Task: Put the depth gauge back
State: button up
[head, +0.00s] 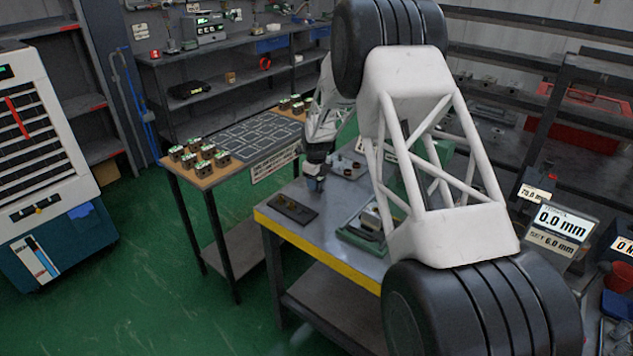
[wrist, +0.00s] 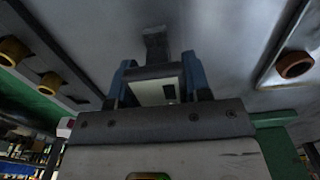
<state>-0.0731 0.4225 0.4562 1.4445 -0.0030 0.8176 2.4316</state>
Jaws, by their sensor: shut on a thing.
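My gripper (head: 316,184) is low over the grey workbench, between a dark plate on its left and a tray of small parts on its right. In the wrist view its blue fingers (wrist: 160,82) are closed on a pale block with a dark slot, which seems to be the depth gauge (wrist: 150,92). A dark, narrow piece stretches out ahead of the block over the grey surface. I cannot tell whether it touches that surface. The gauge is too small to make out in the head view.
The dark plate (head: 293,209) lies near the bench's yellow front edge (head: 312,246). The parts tray (head: 347,168) and a green-grey fixture (head: 362,232) are to the right. A table with several valve blocks (head: 200,158) stands behind. A display (head: 560,222) reads 0.0 mm.

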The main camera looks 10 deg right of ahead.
jog(key=o, duration=1.1)
jog(key=shift+r, duration=0.1)
notch_tip(320, 180, up, 12)
jog(key=shift+r, duration=0.1)
dwell(0.3)
dwell(0.4)
